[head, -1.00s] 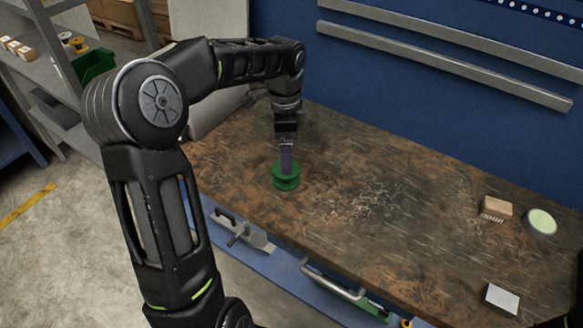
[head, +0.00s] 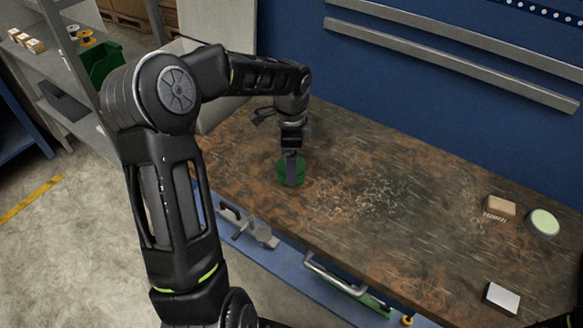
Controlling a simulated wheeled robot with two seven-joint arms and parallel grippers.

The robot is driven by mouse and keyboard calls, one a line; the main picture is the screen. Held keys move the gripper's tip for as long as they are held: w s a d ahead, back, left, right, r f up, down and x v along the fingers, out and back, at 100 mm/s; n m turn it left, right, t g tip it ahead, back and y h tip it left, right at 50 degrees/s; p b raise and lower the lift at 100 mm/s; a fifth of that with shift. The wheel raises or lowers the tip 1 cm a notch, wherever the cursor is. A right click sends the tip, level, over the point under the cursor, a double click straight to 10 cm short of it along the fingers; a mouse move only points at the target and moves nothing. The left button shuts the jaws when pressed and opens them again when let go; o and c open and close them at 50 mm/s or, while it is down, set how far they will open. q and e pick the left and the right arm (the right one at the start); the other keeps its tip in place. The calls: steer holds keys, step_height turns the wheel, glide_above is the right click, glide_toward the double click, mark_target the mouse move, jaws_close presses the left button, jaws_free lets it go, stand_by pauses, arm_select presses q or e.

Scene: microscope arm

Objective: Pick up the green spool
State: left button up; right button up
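My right gripper is out of the picture.
A small cardboard box (head: 501,206), a round pale-green-topped tin (head: 544,223) and a white-topped box (head: 501,297) stand at the right of the bench. The middle is clear. A blue wall (head: 420,80) with metal rails rises behind. Shelves (head: 62,65) stand at left.

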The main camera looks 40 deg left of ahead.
arm_select(q)
step_height(320, 180, down, 2)
steer(key=shift+f, duration=0.25)
steer(key=shift+c, duration=0.2)
steer(key=c, duration=1.5)
steer(key=shift+o, duration=0.2)
steer(key=shift+r, duration=0.15)
step_height(320, 180, up, 10)
steer(key=shift+f+b, duration=0.1)
steer(key=shift+b, duration=0.55)
